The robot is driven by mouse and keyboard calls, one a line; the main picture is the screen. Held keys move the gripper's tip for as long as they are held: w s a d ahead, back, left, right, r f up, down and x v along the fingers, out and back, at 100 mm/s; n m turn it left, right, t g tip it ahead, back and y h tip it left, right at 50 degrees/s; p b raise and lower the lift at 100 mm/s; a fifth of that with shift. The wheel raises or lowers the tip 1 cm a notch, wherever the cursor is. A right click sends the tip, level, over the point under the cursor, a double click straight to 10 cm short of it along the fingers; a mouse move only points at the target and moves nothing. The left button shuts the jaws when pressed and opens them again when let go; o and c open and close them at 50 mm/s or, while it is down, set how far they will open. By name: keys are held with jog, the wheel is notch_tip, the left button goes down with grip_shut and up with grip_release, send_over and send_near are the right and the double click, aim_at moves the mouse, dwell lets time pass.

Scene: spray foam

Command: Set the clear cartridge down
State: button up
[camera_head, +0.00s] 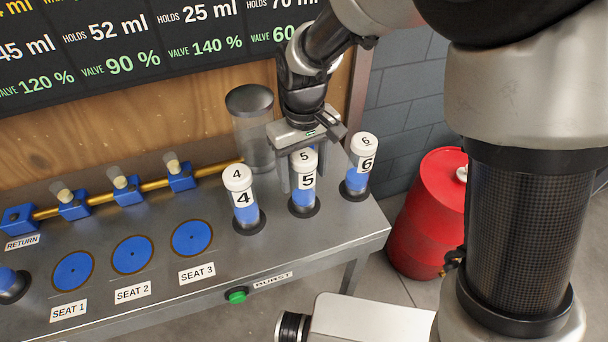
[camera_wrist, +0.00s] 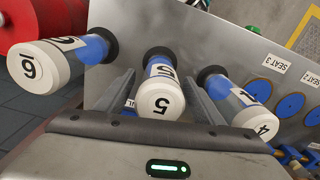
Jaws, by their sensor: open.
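Cartridge 5 (camera_head: 306,184) is a clear tube with a white cap, a "5" label and blue in its lower part. It stands upright in a dark ring on the metal bench. My gripper (camera_head: 302,180) points down over it, open, with one finger on each side of the tube. In the wrist view cartridge 5 (camera_wrist: 159,98) lies between the two spread fingers, with a gap visible beside it. Similar cartridges stand on either side: cartridge 4 (camera_head: 242,199) to the left and cartridge 6 (camera_head: 359,170) to the right.
The bench (camera_head: 330,240) has three blue discs marked SEAT 1 (camera_head: 73,271), SEAT 2 (camera_head: 132,254) and SEAT 3 (camera_head: 192,238), all bare. A large clear cylinder (camera_head: 250,130) stands close behind the gripper. A brass pipe with blue valves runs behind the seats. A red drum (camera_head: 425,215) stands right of the bench.

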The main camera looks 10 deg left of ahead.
notch_tip(320, 180, up, 10)
jog(key=shift+r+p, duration=0.25)
jog(key=shift+p, duration=0.25)
jog(key=s+d+r+m+t, duration=0.2)
jog(key=d+r, duration=0.2)
jog(key=d, duration=0.3)
jog(key=s+d+r+m+t, duration=0.15)
jog(key=d+r, duration=0.25)
jog(key=d, duration=0.4)
jog(key=s+d+m+t, duration=0.2)
jog(key=s+d+m, duration=0.2)
jog(key=s+d, duration=0.4)
jog(key=shift+d+r+m, duration=0.35)
jog(key=shift+d+r, duration=0.1)
jog(key=shift+s, duration=0.1)
notch_tip(320, 180, up, 7)
jog(key=p, duration=0.7)
jog(key=shift+r, duration=0.1)
